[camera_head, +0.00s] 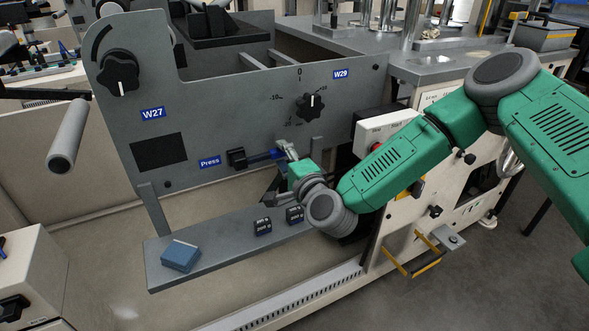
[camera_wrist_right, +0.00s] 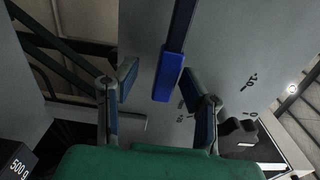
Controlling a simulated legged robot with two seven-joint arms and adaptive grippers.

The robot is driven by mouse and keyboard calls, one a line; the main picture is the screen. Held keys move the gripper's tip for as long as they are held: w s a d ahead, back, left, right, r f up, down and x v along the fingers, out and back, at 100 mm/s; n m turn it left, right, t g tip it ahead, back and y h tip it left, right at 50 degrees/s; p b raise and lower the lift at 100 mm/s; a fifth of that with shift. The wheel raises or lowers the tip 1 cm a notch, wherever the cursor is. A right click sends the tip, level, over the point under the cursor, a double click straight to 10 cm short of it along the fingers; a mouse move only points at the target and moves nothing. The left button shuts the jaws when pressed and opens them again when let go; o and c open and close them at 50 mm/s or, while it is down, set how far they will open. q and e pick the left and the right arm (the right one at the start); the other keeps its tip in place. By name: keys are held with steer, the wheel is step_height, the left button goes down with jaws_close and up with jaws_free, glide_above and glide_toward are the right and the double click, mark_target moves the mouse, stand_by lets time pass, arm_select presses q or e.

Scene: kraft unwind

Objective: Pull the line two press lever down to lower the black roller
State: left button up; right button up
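The press lever is a black block (camera_head: 236,158) with a blue-gripped handle (camera_head: 262,156), beside the blue "Press" label (camera_head: 209,162) on the grey panel. The handle sticks out to the right, close to level. My right gripper (camera_head: 282,162) is at the handle's free end. In the right wrist view, my right gripper (camera_wrist_right: 162,76) is open, with one finger on each side of the blue handle grip (camera_wrist_right: 168,78); gaps show on both sides. I cannot make out the black roller for certain. My left gripper is not in view.
Black knobs stand out from the panel, one by label W27 (camera_head: 119,73) and one under W29 (camera_head: 310,106). The grey shelf (camera_head: 215,252) below holds a blue block (camera_head: 181,256) and black weights (camera_head: 262,226). A grey crank handle (camera_head: 68,135) juts out at the left.

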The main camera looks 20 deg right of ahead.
steer(key=s, duration=1)
steer(key=shift+s+d, duration=0.35)
steer(key=shift+s, duration=0.05)
steer(key=shift+f, duration=0.1)
steer(key=s+a+f+n+g+y+p, duration=0.2)
steer(key=s+a+f+n+g, duration=0.25)
steer(key=s+f, duration=0.25)
steer(key=s+a+f+n+g+y+p, duration=0.1)
steer(key=s+a+f+n+g+y, duration=0.15)
steer(key=s+f+n+g, duration=0.35)
steer(key=s+d+f+n+g+h+p, duration=0.1)
steer(key=s+d+f+n+g+h, duration=0.1)
steer(key=s, duration=0.6)
steer(key=s+d+f+n+g+h+p, duration=0.2)
steer(key=s+d+n+g, duration=0.3)
steer(key=s+d, duration=0.3)
steer(key=shift+s+d+f+n+h, duration=0.2)
steer(key=shift+s+f+n+h, duration=0.25)
steer(key=shift+f+h, duration=0.3)
